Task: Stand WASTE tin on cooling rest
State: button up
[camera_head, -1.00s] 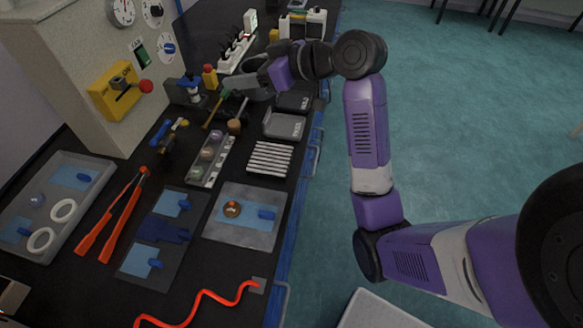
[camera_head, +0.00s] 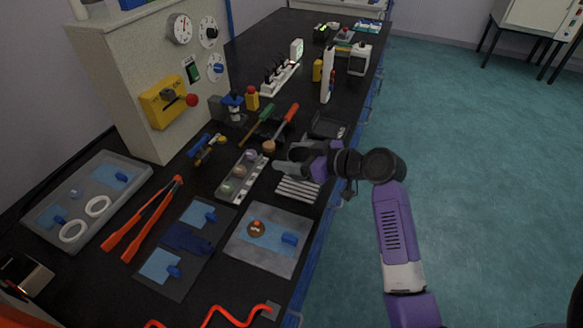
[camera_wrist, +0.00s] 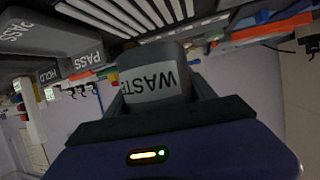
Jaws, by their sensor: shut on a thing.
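My gripper (camera_wrist: 157,98) is shut on the WASTE tin (camera_wrist: 152,82), a grey tin with a white label that sits between the two fingers in the wrist view. The cooling rest appears to be the pale slatted rack (camera_head: 297,190) near the bench's right edge. Its slats (camera_wrist: 130,14) also show at the top of the wrist view, beyond the tin. In the head view my gripper (camera_head: 287,164) is over or just behind the rack's far end, and the tin cannot be made out there. I cannot tell whether the tin touches the rack.
A grey tray (camera_head: 328,126) lies behind my gripper. A holder with several round samples (camera_head: 242,177) is left of the rack, and a grey mat (camera_head: 266,262) is in front of it. A red-handled tool (camera_head: 286,122) lies behind. Bench edge and floor are at right.

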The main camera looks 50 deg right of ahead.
jog(key=shift+f, duration=2.05)
jog(key=shift+f, duration=0.15)
jog(key=o, duration=1.5)
jog(key=shift+c, duration=0.2)
jog(key=v, duration=1.2)
jog(key=shift+b, duration=0.4)
